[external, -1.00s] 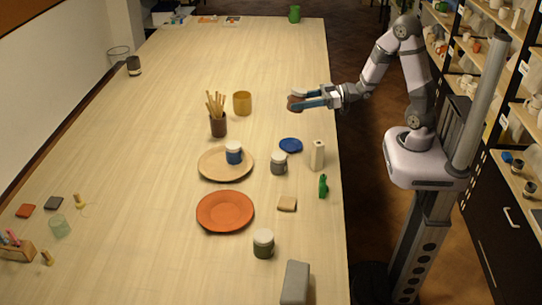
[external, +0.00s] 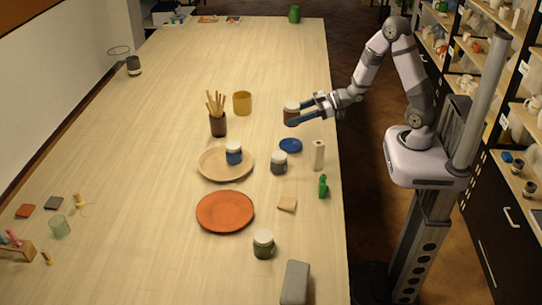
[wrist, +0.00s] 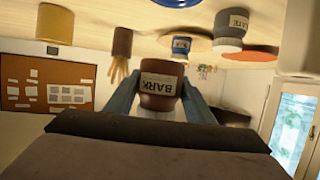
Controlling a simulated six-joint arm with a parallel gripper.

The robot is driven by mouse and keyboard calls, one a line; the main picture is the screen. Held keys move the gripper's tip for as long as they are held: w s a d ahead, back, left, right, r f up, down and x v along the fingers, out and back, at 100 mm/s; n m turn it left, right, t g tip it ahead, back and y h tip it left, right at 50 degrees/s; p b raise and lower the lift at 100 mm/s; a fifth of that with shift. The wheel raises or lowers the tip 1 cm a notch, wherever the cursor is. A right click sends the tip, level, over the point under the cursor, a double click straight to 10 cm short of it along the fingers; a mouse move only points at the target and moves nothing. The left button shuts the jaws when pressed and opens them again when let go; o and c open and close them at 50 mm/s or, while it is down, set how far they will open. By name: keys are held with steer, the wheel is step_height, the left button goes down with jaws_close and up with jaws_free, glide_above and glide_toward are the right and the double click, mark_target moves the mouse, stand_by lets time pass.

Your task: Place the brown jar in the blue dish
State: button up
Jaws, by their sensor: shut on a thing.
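The brown jar (external: 291,117) has a pale lid and is held upright above the table. In the wrist view the brown jar (wrist: 158,90) appears upside down with a label reading BARK. My gripper (external: 303,112) is shut on it, with one blue finger on each side; the fingers also show in the wrist view (wrist: 160,98). The blue dish (external: 290,146) lies flat and empty on the table, just below the jar in the external picture. Part of a blue surface, likely the dish (wrist: 175,3), shows at the wrist view's top edge.
A grey jar (external: 279,163) and a cream block-like bottle (external: 318,155) stand close to the dish. A blue jar (external: 234,153) sits on a tan plate (external: 212,172). A brush cup (external: 218,126) and yellow cup (external: 242,103) stand to the left.

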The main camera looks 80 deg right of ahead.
glide_above(292, 147)
steer(key=shift+d+f, duration=0.1)
steer(key=shift+f, duration=3)
steer(key=shift+f+p, duration=0.5)
steer(key=shift+f, duration=1.35)
steer(key=shift+f+b, duration=0.45)
steer(key=shift+f, duration=0.1)
